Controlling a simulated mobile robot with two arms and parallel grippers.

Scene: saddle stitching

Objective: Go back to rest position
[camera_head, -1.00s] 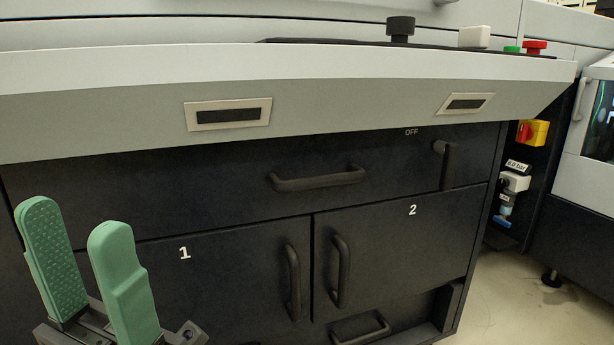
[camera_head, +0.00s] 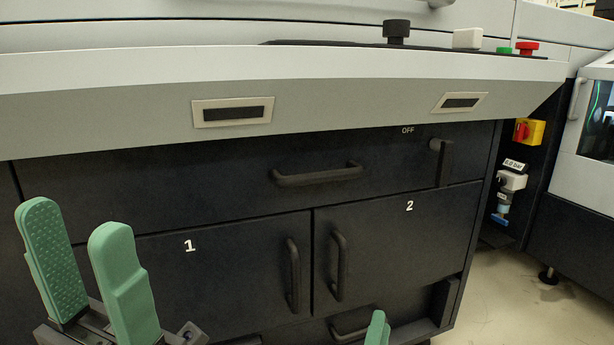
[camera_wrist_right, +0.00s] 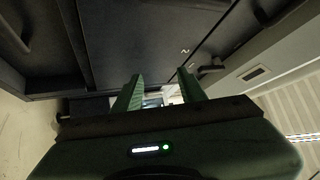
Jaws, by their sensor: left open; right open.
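My left gripper (camera_head: 82,262) is at the lower left of the head view, its two green fingers apart and pointing up, with nothing between them. It is in front of the dark cabinet door marked 1. One green fingertip of my right gripper (camera_head: 377,328) shows at the bottom edge of the head view, right of centre. In the right wrist view, both green fingers of my right gripper (camera_wrist_right: 160,92) are apart and nothing is held between them.
A grey and black machine has a drawer handle (camera_head: 318,174), door handles (camera_head: 338,266) and a lever (camera_head: 441,160). Its grey ledge (camera_head: 350,95) juts out above, with knobs and buttons on top. Open floor (camera_head: 515,300) shows at the lower right.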

